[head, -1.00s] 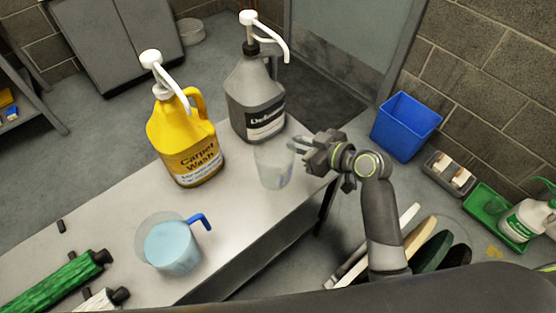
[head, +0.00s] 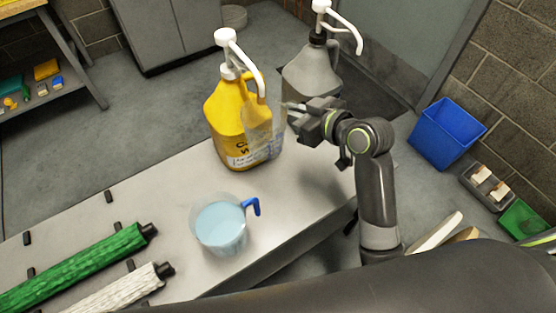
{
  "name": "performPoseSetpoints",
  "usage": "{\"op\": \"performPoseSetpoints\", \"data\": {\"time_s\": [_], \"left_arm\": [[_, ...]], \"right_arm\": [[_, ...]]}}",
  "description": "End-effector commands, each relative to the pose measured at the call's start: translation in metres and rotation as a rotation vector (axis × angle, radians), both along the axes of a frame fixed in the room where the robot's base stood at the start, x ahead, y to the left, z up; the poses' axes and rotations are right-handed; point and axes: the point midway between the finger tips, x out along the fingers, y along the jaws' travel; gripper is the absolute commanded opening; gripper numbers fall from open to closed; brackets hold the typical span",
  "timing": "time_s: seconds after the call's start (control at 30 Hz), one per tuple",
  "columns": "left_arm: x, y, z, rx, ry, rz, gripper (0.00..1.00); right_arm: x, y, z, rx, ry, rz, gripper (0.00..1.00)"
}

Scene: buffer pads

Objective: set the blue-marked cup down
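A clear, see-through cup (head: 262,132) is held in my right gripper (head: 290,112), which comes in from the right. The cup is roughly upright, in front of the yellow carpet wash jug (head: 226,112), and seems to be above the table (head: 290,195). Its marking cannot be made out now. A clear measuring jug (head: 221,228) with a blue handle and light blue liquid stands on the table nearer to me. My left gripper is not in view.
A grey pump jug (head: 308,76) stands behind my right gripper. A green roll (head: 75,268) and a white roll (head: 118,290) lie at the lower left. The table's middle is clear. A blue bin (head: 447,132) is on the floor at right.

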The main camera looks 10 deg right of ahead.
Motion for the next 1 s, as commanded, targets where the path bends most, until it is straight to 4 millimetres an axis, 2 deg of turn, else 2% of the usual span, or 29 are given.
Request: {"op": "performPoseSetpoints", "data": {"time_s": [0.03, 0.2, 0.4, 0.67, 0.9, 1.0], "left_arm": [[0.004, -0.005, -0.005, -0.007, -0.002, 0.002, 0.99], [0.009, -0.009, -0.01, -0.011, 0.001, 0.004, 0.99], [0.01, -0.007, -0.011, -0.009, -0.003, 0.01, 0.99], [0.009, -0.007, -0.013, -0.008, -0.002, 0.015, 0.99], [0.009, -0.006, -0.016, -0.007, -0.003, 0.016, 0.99], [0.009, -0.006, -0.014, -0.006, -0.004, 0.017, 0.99]], "right_arm": [[-0.001, 0.0, -0.018, 0.002, 0.009, -0.002, 0.0], [-0.001, 0.0, -0.066, 0.002, 0.01, -0.001, 0.0], [-0.001, 0.0, -0.109, 0.002, 0.005, -0.001, 0.0], [-0.001, 0.0, -0.13, 0.001, 0.002, 0.0, 0.0], [-0.001, 0.0, -0.163, 0.001, 0.003, 0.0, 0.0], [0.0, 0.0, -0.164, 0.002, 0.001, -0.001, 0.0]]}}
